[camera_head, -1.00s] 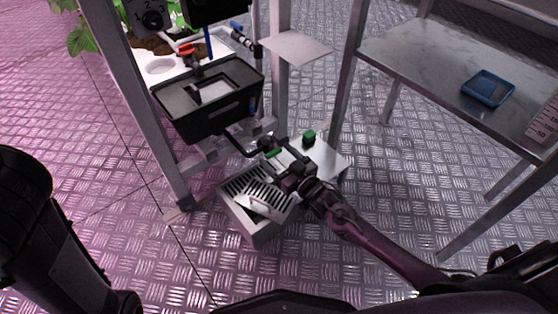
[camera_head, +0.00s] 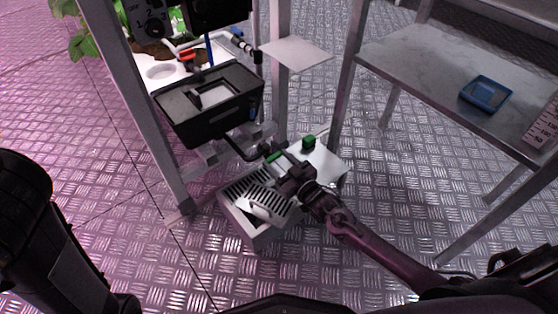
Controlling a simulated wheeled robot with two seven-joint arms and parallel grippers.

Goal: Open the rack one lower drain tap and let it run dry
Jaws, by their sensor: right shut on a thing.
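The black tank (camera_head: 222,120) sits low in the rack frame, with a dark pipe (camera_head: 238,146) coming out below its front. At the pipe's end is the lower drain tap with a green handle (camera_head: 276,156). My right gripper (camera_head: 277,167) is at this tap, above the grated drain box, and is shut on the handle. Its fingers partly hide the tap body, so the handle's exact angle is unclear. I cannot make out any running water. My left arm shows at the left edge, but its gripper is out of view.
The grey drain box with a slotted top (camera_head: 250,232) stands on the floor under the tap. A white plate (camera_head: 328,164) with a green block (camera_head: 309,142) is beside it. Rack posts (camera_head: 160,150) stand close by. A metal table (camera_head: 430,75) at right holds a blue tray (camera_head: 486,94).

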